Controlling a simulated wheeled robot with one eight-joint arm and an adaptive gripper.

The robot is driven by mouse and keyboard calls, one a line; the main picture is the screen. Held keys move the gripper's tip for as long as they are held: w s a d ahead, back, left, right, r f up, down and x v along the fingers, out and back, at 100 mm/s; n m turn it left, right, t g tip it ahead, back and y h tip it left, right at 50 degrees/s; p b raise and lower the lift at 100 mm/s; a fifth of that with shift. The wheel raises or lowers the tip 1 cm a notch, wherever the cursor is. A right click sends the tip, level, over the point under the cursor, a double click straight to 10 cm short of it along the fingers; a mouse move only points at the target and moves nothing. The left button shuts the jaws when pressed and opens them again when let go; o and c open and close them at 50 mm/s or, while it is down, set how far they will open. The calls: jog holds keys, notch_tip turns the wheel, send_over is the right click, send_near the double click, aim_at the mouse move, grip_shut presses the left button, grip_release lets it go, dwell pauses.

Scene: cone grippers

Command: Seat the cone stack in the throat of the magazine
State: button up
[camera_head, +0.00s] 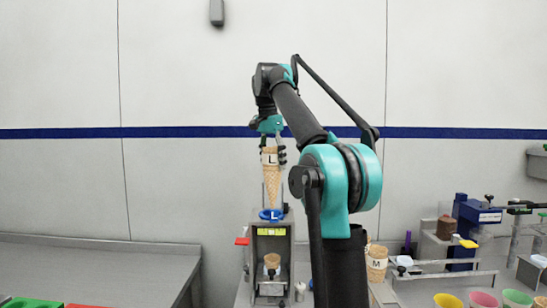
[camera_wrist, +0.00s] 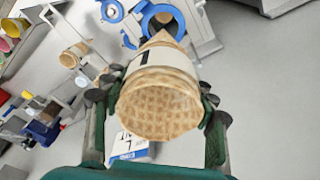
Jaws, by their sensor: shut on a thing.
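My gripper (camera_head: 272,150) is shut on a cone stack (camera_head: 271,180), a waffle cone stack with a white band marked "L". The stack is upright, tip down, above the magazine (camera_head: 271,244), a grey metal stand with a blue ring throat (camera_head: 270,214) on top. The tip is close over the ring; I cannot tell whether it has entered. In the wrist view the stack's open mouth (camera_wrist: 160,105) faces me between the fingers, and its tip overlaps the blue ring (camera_wrist: 181,24). The stack hides part of the ring's opening.
A cone (camera_head: 272,260) sits low inside the magazine's frame, and a red tab (camera_head: 241,241) sticks out at its left. Another cone stack marked "M" (camera_head: 377,263) stands right of my arm. Coloured cups (camera_head: 483,299) and a blue machine (camera_head: 470,225) are further right.

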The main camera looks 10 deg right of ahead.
aim_at(273, 199)
jog(key=shift+f, duration=6.55)
jog(key=o, duration=0.9)
jog(key=shift+o, duration=0.2)
jog(key=shift+r, duration=0.1)
jog(key=r, duration=0.4)
jog(key=a+r, duration=0.1)
jog(key=r, duration=0.2)
jog(key=s+r, duration=0.1)
jog(key=r, duration=0.3)
jog(key=shift+a+r, duration=0.3)
jog(key=shift+r, duration=0.05)
jog(key=shift+s, duration=0.1)
